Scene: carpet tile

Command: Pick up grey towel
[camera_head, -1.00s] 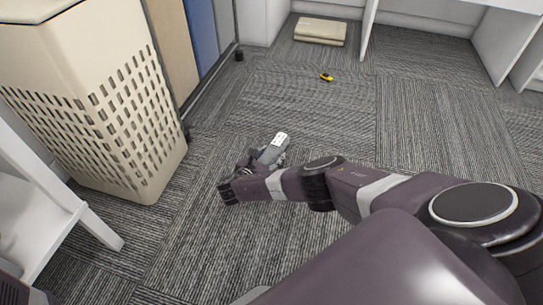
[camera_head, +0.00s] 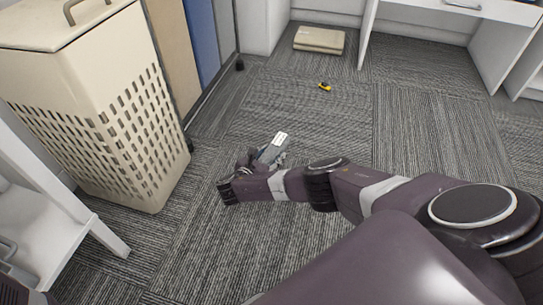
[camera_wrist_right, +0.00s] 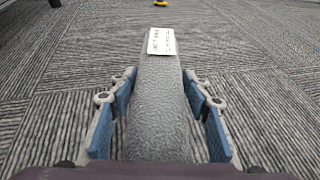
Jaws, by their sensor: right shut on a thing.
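The grey towel (camera_wrist_right: 160,105) shows in the right wrist view as a long grey roll with a white printed label at its far end. My right gripper (camera_wrist_right: 160,120) has one blue-padded finger on each side of it and is shut on it. In the head view, the towel (camera_head: 272,150) sticks out beyond my right gripper (camera_head: 258,160), low over the carpet. Whether it touches the carpet is unclear. The part of the towel nearest the palm is hidden.
A tall beige slatted hamper (camera_head: 110,120) stands on the left, beside a white shelf unit (camera_head: 45,215). A small yellow object (camera_head: 325,87) lies on the carpet ahead. Carpet between is clear.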

